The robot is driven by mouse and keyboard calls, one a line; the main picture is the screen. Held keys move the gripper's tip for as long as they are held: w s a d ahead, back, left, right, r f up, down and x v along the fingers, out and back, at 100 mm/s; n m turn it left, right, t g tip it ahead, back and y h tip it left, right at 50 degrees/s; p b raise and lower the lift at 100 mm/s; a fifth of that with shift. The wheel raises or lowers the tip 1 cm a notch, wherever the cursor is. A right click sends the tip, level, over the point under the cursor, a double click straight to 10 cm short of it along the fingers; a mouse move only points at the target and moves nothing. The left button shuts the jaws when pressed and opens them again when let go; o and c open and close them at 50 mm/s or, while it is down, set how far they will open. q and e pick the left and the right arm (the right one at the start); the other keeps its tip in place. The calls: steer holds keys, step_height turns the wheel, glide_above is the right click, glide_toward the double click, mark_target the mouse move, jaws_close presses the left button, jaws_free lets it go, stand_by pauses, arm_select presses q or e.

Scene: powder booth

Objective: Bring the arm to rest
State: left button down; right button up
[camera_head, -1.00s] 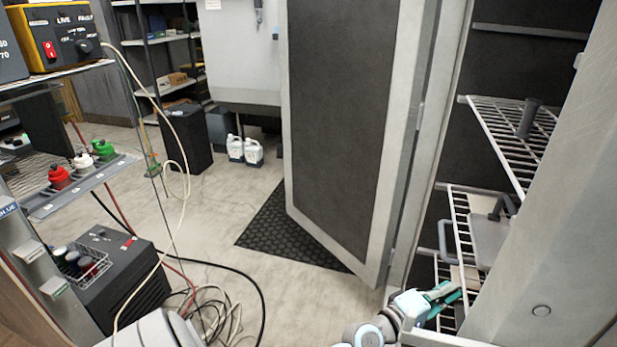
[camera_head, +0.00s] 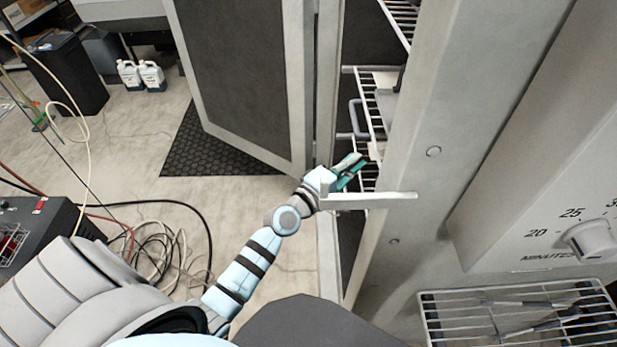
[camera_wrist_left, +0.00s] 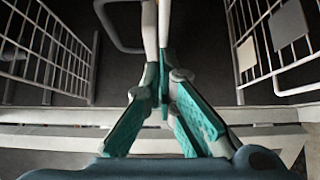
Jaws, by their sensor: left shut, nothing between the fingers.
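My left arm (camera_head: 250,265) reaches from the bottom left toward the opening of a grey oven cabinet. My left gripper (camera_head: 357,168) has teal fingers and is at the opening, beside the wire racks (camera_head: 372,125). In the left wrist view the gripper (camera_wrist_left: 165,88) is shut with nothing between its fingers. Pale bars pass just beyond the fingertips there; I cannot tell whether they touch. My right gripper is not in view.
The oven door (camera_head: 245,75) stands open left of the arm. A pale bar (camera_head: 370,200) crosses beside the gripper. A timer knob (camera_head: 592,240) and wire basket (camera_head: 520,315) are at right. Cables (camera_head: 150,245) lie on the floor. A dark mat (camera_head: 215,150) lies below the door.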

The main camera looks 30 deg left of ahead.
arm_select(q)
steer(key=v, duration=1.1)
steer(key=shift+a, duration=0.4)
